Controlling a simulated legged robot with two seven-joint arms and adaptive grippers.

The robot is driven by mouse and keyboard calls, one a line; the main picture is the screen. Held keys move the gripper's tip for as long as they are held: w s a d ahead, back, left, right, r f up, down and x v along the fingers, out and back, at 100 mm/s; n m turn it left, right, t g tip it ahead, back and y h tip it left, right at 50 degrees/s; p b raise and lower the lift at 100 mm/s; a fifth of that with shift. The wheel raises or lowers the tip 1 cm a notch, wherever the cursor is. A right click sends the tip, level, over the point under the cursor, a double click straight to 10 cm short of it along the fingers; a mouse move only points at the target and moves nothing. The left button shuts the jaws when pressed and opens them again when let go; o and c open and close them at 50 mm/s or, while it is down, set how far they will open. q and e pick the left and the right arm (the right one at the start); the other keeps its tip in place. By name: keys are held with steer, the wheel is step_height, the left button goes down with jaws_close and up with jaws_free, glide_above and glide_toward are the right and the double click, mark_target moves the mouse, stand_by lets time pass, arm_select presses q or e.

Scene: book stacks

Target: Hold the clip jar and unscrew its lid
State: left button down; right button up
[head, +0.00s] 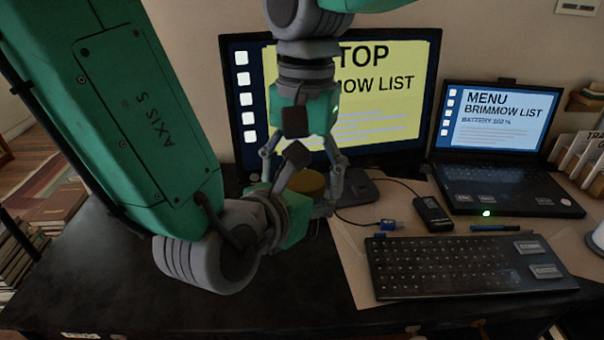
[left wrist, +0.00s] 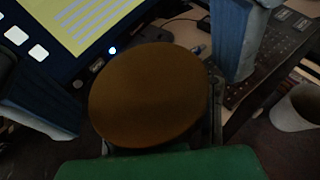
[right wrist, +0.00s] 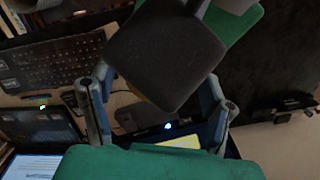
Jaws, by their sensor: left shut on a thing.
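The clip jar shows mainly as its round brown lid (head: 308,183), upright in front of the monitor. The lid fills the middle of the left wrist view (left wrist: 150,95). The jar body is mostly hidden by my left gripper (head: 312,207), which is shut on it from the left. My right gripper (head: 303,163) points down from above, open, with its fingers spread to either side above the lid. In the right wrist view its two fingers (right wrist: 158,112) stand apart, and a dark part of the left gripper covers most of the lid.
A large monitor (head: 390,110) stands just behind the jar. A laptop (head: 500,130) is at the back right, and a black keyboard (head: 460,265) lies in front of it. A mouse-like black box (head: 433,214) and a blue plug (head: 389,225) lie between. The dark desk front (head: 290,300) is clear.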

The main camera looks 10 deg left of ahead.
steer(key=shift+w+r, duration=0.15)
steer(key=shift+r, duration=2.1)
